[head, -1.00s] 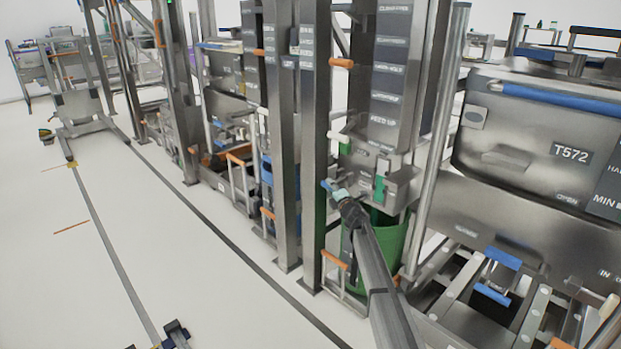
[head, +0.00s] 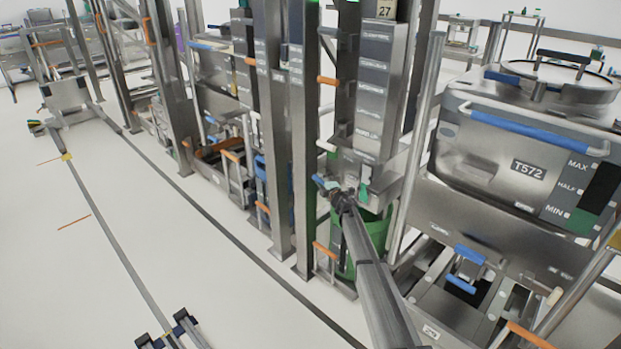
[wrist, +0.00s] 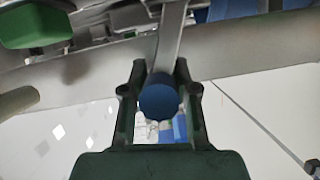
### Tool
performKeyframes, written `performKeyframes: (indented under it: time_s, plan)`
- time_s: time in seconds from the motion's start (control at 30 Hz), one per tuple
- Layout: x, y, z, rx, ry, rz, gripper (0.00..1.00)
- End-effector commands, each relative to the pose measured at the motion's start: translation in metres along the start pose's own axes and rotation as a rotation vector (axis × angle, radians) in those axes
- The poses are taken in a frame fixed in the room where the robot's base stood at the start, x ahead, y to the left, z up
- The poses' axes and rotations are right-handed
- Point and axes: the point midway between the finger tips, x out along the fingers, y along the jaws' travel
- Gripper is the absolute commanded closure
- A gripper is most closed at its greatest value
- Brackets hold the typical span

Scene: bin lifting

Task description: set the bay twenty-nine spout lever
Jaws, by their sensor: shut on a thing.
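My gripper (head: 328,186) is at the lower front of a grey metal bay column in the head view. In the wrist view its two dark fingers (wrist: 160,78) are closed around a round blue knob (wrist: 158,102) at the end of a flat grey lever (wrist: 172,40). The same blue knob (head: 318,181) shows small at the fingertips in the head view. The lever's pivot is not clear.
A green handle (wrist: 36,27) is at the upper left of the wrist view. A green bin (head: 345,245) stands below the column. A steel bin marked T572 (head: 480,160) is to the right. The floor (head: 130,230) to the left is open.

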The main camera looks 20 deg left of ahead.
Motion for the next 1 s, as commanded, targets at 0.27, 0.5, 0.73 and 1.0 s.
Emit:
performKeyframes:
  time_s: [0.27, 0.5, 0.73, 1.0]
  plan:
    - [0.000, 0.011, 0.009, -0.004, -0.005, 0.003, 1.00]
    - [0.000, 0.015, 0.013, -0.006, -0.007, 0.004, 1.00]
    - [0.000, 0.015, 0.013, -0.007, -0.008, 0.004, 1.00]
    - [0.000, 0.015, 0.014, -0.006, -0.009, 0.004, 0.46]
